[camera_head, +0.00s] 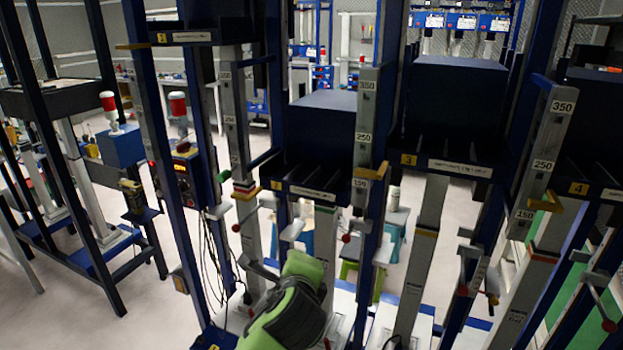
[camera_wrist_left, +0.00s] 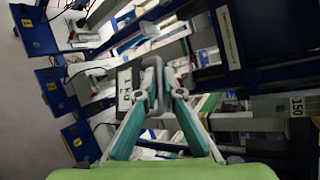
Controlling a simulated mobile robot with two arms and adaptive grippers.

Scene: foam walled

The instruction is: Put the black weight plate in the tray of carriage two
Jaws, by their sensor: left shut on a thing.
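My left gripper (camera_wrist_left: 158,88) is shut on the black weight plate (camera_wrist_left: 125,77) in the left wrist view. The plate shows a pale label with "KG", and its far side is hidden by the fingers. In the head view my green left arm comes up at the bottom centre; its fingers and the plate are hard to make out there. The dark tray of carriage two (camera_head: 308,191), with a yellow "2" tag and a white label, is above and beyond my arm. Its inside is mostly dark. My right gripper is not in view.
Carriage three (camera_head: 445,166) and carriage four (camera_head: 600,192) are to the right, carriage one (camera_head: 190,37) high at the left. Upright posts with height marks (camera_head: 362,125) stand between them. Pale floor (camera_head: 155,300) is free at lower left.

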